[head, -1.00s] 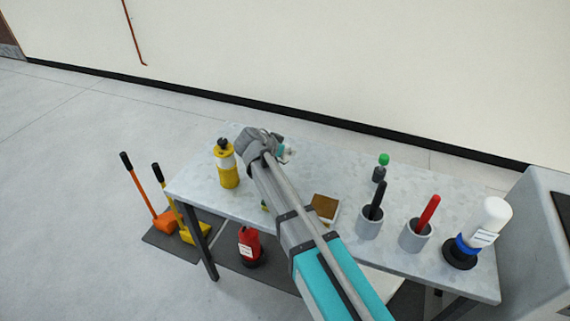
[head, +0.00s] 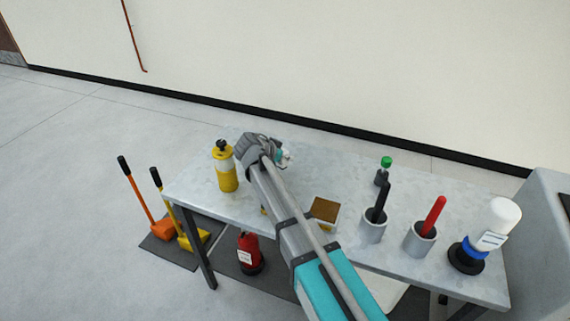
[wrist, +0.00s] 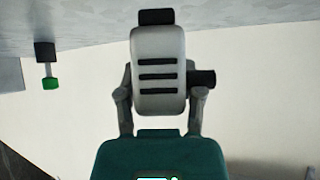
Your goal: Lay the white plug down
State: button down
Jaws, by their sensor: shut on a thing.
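The white plug (wrist: 158,75) shows in the middle of the wrist view as a pale rounded body with three dark bars, a black block at its top end and a black stub on its right. My gripper (wrist: 160,90) is shut on it, with a grey finger along each side. In the head view my gripper (head: 286,158) is over the back left part of the table (head: 340,180). The arm and wrist hide most of the plug there. I cannot tell the exact gap to the table top.
A yellow-and-white bottle (head: 225,168) stands left of my gripper. The table's back middle is clear.

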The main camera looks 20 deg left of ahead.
aim_at(285, 162)
jog(key=shift+f+b, duration=1)
jog(key=shift+f, duration=0.35)
jog(key=shift+f, duration=0.15)
jog(key=shift+c, duration=1.1)
grip_release()
jog(key=shift+r, duration=0.3)
jog(key=p+v, duration=0.7)
jog(key=v, duration=0.5)
jog(key=shift+d+f, duration=0.1)
